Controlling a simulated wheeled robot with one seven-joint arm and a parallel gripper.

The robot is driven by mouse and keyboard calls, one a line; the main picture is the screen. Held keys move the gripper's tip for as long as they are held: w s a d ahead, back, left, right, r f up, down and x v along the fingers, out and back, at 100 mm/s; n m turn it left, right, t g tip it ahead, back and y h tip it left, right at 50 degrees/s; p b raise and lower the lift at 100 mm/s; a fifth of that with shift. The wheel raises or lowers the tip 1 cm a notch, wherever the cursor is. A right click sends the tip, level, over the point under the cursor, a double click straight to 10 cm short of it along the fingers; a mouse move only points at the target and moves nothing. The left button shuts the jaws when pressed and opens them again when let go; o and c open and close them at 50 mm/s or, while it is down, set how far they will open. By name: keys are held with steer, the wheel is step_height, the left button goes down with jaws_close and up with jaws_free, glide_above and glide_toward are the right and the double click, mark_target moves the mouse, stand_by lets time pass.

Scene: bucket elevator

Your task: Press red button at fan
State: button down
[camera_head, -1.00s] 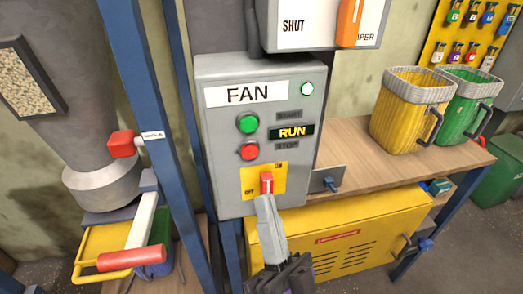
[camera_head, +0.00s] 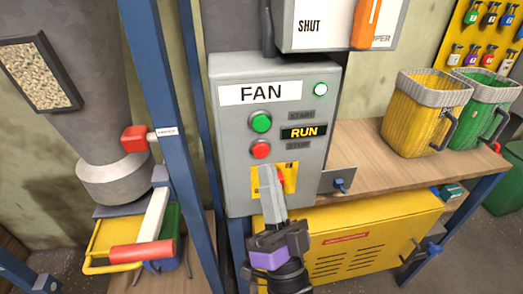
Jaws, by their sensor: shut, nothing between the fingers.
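The fan box (camera_head: 232,180) is a grey panel labelled FAN on a blue post. Its red button (camera_head: 261,150) sits beside the STOP label, below the green button (camera_head: 261,121). The display (camera_head: 304,132) reads RUN and the round lamp (camera_head: 320,89) at the top right is lit green-white. My gripper (camera_head: 266,170) is shut and empty, pointing up in front of the yellow switch plate (camera_head: 290,172), just below the red button. The gripper hides part of the plate and most of the red switch. I cannot tell whether the tip touches the panel.
A grey box marked SHUT with an orange handle (camera_head: 368,22) hangs above. A wooden bench (camera_head: 375,150) with yellow (camera_head: 425,115) and green (camera_head: 487,105) bins stands right. A red-ended lever (camera_head: 142,252) and blue post (camera_head: 172,130) stand left.

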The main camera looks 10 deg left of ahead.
mark_target(260, 146)
steer(key=shift+w+a+b, duration=0.15)
steer(key=shift+w+a, duration=0.05)
steer(key=shift+w, duration=0.35)
steer(key=shift+w+a+b, duration=0.15)
steer(key=shift+w, duration=0.35)
steer(key=shift+w, duration=0.1)
stand_by(1.3)
steer(key=shift+w+a+b, duration=0.1)
steer(key=shift+w+b, duration=0.2)
steer(key=shift+b, duration=0.1)
steer(key=shift+w+a+b, duration=0.15)
steer(key=shift+w+b, duration=0.15)
steer(key=shift+w, duration=0.2)
stand_by(0.6)
steer(key=shift+s, duration=0.15)
steer(key=shift+s+d, duration=0.3)
steer(key=shift+s, duration=0.45)
steer(key=shift+s+d, duration=0.2)
steer(key=shift+s, duration=0.6)
steer(key=shift+s+d, duration=0.25)
steer(key=shift+s, duration=0.55)
steer(key=shift+s+d, duration=0.2)
steer(key=shift+s, duration=0.6)
steer(key=shift+f, duration=0.1)
